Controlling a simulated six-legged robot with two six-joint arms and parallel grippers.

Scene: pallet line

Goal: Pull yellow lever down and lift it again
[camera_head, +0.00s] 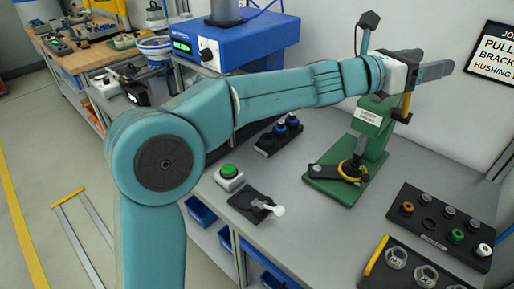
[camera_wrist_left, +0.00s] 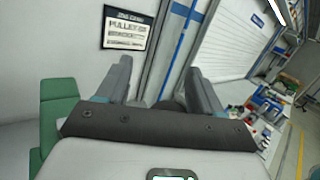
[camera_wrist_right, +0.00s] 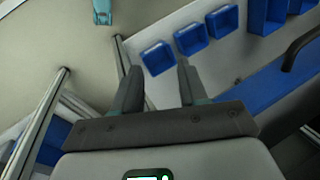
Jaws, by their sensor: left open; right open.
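The green press (camera_head: 372,130) stands on the grey bench. Its yellow lever (camera_head: 406,104) hangs at the upper right side of the press, just below my left gripper (camera_head: 436,68). In the left wrist view my left gripper (camera_wrist_left: 158,72) is open with nothing between its fingers. The green press (camera_wrist_left: 58,118) shows at the left edge there; the yellow lever does not. I cannot tell whether the gripper touches the lever. My right gripper (camera_wrist_right: 158,74) is open and empty in the right wrist view, with the lever out of sight.
A green button box (camera_head: 229,177), a black fixture (camera_head: 245,205) and a dark parts tray (camera_head: 430,226) sit on the bench. A blue machine (camera_head: 235,42) stands behind. A sign (camera_head: 495,52) hangs on the wall. Blue bins (camera_wrist_right: 158,58) are near my right gripper.

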